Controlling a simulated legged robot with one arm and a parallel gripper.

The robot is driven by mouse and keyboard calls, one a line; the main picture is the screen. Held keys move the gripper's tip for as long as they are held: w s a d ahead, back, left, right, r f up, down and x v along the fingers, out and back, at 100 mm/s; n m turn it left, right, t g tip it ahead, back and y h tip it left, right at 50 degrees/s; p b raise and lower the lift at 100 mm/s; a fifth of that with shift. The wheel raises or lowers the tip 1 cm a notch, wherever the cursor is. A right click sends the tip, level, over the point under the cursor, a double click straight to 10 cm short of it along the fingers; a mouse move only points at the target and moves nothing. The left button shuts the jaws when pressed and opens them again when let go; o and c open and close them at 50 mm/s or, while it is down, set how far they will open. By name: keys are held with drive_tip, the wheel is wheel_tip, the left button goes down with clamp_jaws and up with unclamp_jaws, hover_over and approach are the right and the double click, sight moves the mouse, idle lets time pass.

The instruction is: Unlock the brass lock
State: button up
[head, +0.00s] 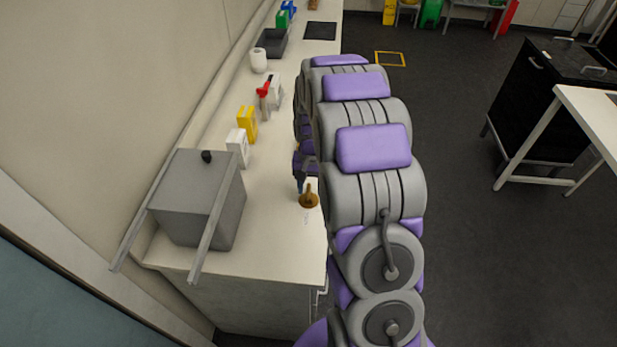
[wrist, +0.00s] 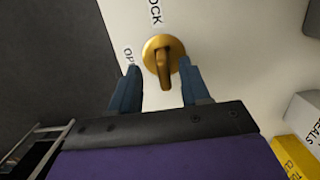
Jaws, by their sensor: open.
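The brass lock (wrist: 157,48) is a round disc with a raised thumb-turn, set on a pale surface in the wrist view. Dark lettering reading "OCK" and "OP" is printed beside it, partly cut off or hidden. My gripper (wrist: 160,82) is open, with one blue-grey finger on each side below the knob. The knob's lower end points in between the fingertips; I cannot tell whether they touch it. In the head view the brass lock (head: 308,200) sits near the right edge of the white bench, and my gripper (head: 300,180) is mostly hidden by my arm.
The white bench (head: 275,235) runs along the wall. A grey box (head: 195,195) with two bars stands at its near left. A white carton (head: 238,147), a yellow carton (head: 247,124) and a red-topped bottle (head: 264,100) stand farther back.

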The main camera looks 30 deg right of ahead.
drive_tip(key=shift+f, duration=0.4)
drive_tip(key=shift+a+r, duration=0.1)
drive_tip(key=shift+a, duration=0.55)
drive_tip(key=shift+c, duration=1.4)
drive_tip(key=shift+d, duration=0.45)
drive_tip(key=c, duration=0.4)
drive_tip(key=shift+a, duration=0.15)
clamp_jaws()
